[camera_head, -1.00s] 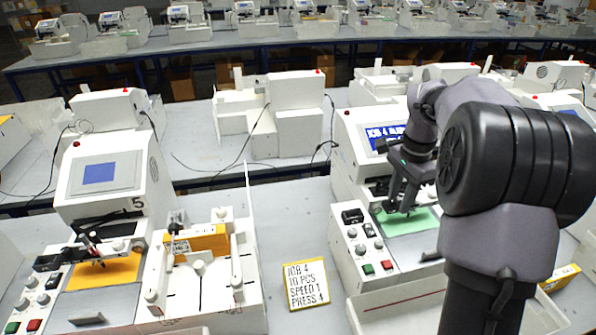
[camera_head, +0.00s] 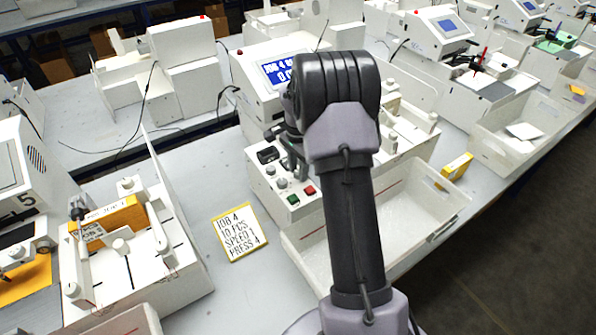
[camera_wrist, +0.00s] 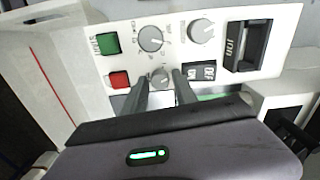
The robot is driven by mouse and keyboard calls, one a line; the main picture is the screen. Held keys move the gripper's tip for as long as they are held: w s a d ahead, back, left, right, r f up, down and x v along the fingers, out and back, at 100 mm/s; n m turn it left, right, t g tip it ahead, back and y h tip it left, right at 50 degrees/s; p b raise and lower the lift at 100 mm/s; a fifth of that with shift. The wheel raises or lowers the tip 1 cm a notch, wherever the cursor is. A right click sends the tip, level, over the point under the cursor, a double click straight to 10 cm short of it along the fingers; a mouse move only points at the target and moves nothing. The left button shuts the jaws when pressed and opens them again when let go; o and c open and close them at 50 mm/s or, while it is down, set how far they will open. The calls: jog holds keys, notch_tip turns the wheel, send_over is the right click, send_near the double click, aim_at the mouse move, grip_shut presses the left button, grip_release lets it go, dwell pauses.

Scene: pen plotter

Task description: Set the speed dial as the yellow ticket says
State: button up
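The yellow ticket (camera_head: 240,233) lies on the table and reads JOB 4, 10 PCS, SPEED 1, PRESS 4. The machine's white control panel (camera_head: 265,190) is right of it, partly behind my arm. In the wrist view the panel appears upside down, with a small grey dial (camera_wrist: 160,77), a larger dial (camera_wrist: 150,39) and another dial (camera_wrist: 201,31). Dial labels are too small to read surely. My gripper (camera_wrist: 159,77) is open, its two fingertips apart on either side of the small dial; I cannot tell whether they touch it. In the head view the fingertips are hidden.
The blue screen (camera_head: 285,71) shows JOB 4. A white bin (camera_head: 405,240) stands in front of the machine.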

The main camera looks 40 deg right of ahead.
grip_shut()
jog(key=shift+n, duration=0.3)
jog(key=n+p, duration=0.1)
jog(key=n, duration=0.2)
jog(key=shift+r+p, duration=0.15)
jog(key=shift+p, duration=0.2)
jog(key=shift+n+p, duration=0.85)
jog(key=shift+n, duration=1.85)
grip_release()
